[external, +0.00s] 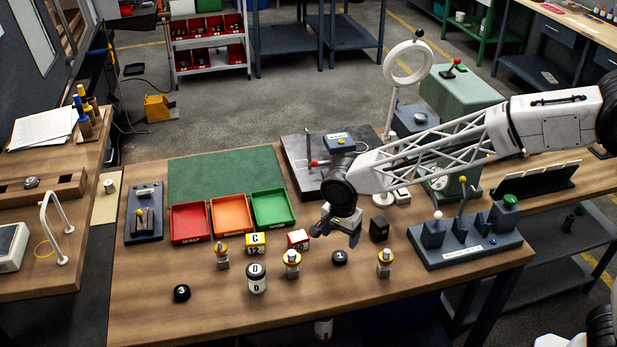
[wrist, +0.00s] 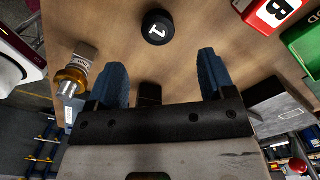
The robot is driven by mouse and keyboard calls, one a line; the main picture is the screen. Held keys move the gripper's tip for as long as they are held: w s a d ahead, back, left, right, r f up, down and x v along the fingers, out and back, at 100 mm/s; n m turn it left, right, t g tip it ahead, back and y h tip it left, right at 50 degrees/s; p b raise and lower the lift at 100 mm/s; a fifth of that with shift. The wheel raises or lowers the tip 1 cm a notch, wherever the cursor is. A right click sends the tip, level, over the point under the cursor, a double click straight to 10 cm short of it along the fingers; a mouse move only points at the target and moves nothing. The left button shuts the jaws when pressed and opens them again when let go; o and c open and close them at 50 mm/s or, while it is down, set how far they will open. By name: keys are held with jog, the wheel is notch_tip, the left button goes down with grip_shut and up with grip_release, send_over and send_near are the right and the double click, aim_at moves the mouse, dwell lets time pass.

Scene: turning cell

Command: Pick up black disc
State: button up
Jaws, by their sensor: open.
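Two black discs lie on the wooden bench. One marked 1 (external: 339,257) is just in front of and below my gripper (external: 337,232); the other, marked 3 (external: 181,293), is near the front left edge. In the wrist view, the disc marked 1 (wrist: 157,27) shows upper middle, beyond the tips of my gripper (wrist: 160,68). The blue fingers are spread wide with no disc between them. My gripper is above the bench and apart from the disc.
A brass-topped post (external: 384,262) and a black block (external: 379,230) stand right of my gripper. Another brass-topped post (external: 292,264), a white-and-black canister (external: 257,279) and a red-and-white block (external: 298,240) are to the left. Red, orange and green (external: 272,208) trays lie behind.

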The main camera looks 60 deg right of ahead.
aim_at(340, 255)
jog(key=shift+f, duration=1.25)
jog(key=shift+s+f, duration=0.1)
jog(key=shift+f, duration=2.5)
jog(key=c, duration=1.1)
jog(key=shift+r, duration=0.1)
